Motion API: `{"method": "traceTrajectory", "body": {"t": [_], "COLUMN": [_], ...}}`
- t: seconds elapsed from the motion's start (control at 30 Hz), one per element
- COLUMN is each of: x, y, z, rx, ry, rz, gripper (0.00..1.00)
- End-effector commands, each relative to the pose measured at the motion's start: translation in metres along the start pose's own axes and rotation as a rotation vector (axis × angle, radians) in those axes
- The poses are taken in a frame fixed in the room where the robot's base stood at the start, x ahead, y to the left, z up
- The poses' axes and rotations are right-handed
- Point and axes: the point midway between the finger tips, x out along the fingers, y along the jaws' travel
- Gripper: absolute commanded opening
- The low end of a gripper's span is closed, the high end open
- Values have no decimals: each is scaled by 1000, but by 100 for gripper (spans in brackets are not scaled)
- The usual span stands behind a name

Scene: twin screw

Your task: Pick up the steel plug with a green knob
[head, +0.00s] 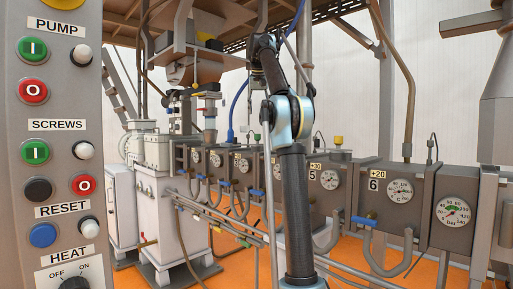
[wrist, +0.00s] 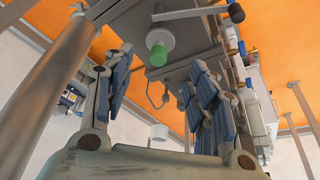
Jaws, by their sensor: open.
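The steel plug (wrist: 160,38) shows in the wrist view as a short pale grey cylinder with a green knob (wrist: 157,56) on its end. It sits at a grey machine surface, upper middle of the picture. My gripper (wrist: 161,62) is open, its blue-padded fingers spread on the left and right. The green knob appears between the fingertips and beyond them, and nothing is held. Its exact distance is hard to tell. In the head view I cannot make out the green-knobbed plug, and my arm covers part of the machine.
A lever with a black ball (wrist: 236,13) is near the plug at upper right. A thick grey post (wrist: 58,80) stands on the left in the wrist view. In the head view, a yellow-topped plug (head: 338,141) stands on the barrel row, and a control panel (head: 60,185) fills the left.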

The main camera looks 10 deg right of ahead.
Motion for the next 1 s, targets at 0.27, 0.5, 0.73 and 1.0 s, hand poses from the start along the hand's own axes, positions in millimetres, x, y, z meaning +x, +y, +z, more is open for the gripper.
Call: {"method": "traceTrajectory", "body": {"t": [0.27, 0.5, 0.73, 1.0], "x": [-2, 14, 41, 80], "y": [-5, -5, -5, -5], "z": [-20, -22, -22, -22], "rx": [10, 11, 10, 11], "ry": [12, 14, 13, 13], "rz": [1, 1, 1, 2], "gripper": [52, 52, 52, 52]}}
